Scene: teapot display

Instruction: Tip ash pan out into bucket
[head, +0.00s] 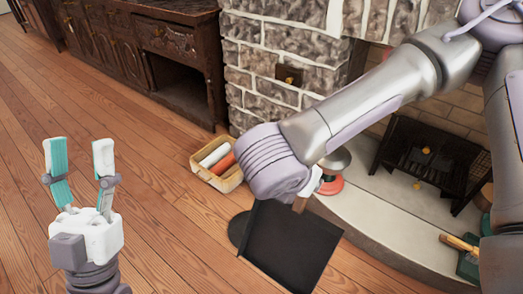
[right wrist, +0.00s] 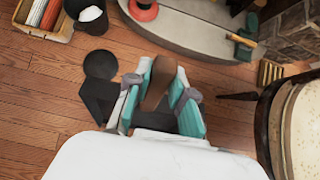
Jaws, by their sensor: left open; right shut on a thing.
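The black ash pan (head: 290,243) is in front of the stone hearth in the head view, held by its brown handle. My right gripper is shut on that handle (right wrist: 158,82) in the right wrist view; in the head view its fingers are mostly hidden behind my right wrist. Only dark parts of the pan show around the fingers there. A dark round container (right wrist: 88,17) with a pale inside, possibly the bucket, stands beside the basket; my wrist seems to hide it in the head view. My left gripper (head: 78,160) is open and empty above the floor at left.
A basket (head: 228,184) with rolls stands by the fireplace. A flat dark round shape (head: 238,229) shows beside the pan, also in the wrist view (right wrist: 100,64). A red object (head: 329,186), black grate (head: 428,155) and green tool with wooden handle (head: 462,244) are at the hearth (head: 385,213). Floor at left is clear.

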